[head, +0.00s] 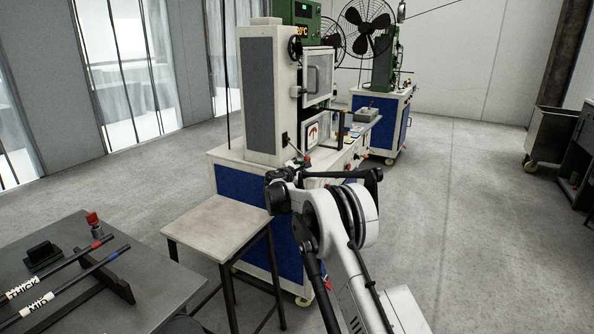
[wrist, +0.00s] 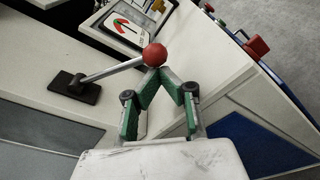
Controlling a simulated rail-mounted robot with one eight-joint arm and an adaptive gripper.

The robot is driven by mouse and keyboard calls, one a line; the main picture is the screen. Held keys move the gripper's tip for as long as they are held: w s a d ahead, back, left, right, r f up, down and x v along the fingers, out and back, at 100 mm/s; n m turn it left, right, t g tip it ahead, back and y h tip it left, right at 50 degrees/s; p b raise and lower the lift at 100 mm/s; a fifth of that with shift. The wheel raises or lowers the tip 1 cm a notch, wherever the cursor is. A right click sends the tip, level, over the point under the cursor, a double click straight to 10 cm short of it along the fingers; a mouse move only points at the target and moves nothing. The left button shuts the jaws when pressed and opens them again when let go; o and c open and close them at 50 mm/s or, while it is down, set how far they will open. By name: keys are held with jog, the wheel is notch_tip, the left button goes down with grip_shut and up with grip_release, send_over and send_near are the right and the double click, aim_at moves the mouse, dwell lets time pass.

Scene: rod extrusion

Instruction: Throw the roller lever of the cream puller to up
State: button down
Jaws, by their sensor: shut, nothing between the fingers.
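The cream machine (head: 259,95) stands at the centre of the head view. Its lever, with a red ball knob (head: 307,161), sits low on the front, near a gauge. In the wrist view the lever has a grey rod (wrist: 112,70), a black base plate (wrist: 74,87) on the cream surface and a red knob (wrist: 155,55). My gripper (wrist: 167,70) has green-padded fingers, shut and empty, with the tips just below the red knob. I cannot tell whether they touch it. In the head view my arm hides the fingertips.
The gauge panel (wrist: 132,24) lies beyond the lever. A red button (wrist: 257,46) is at the right edge of the machine. A small stool-like table (head: 215,226) stands left of my arm, and a dark table with rods (head: 70,262) is further left. Open floor lies right.

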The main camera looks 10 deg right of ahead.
jog(key=shift+w+d, duration=0.25)
jog(key=shift+w, duration=0.25)
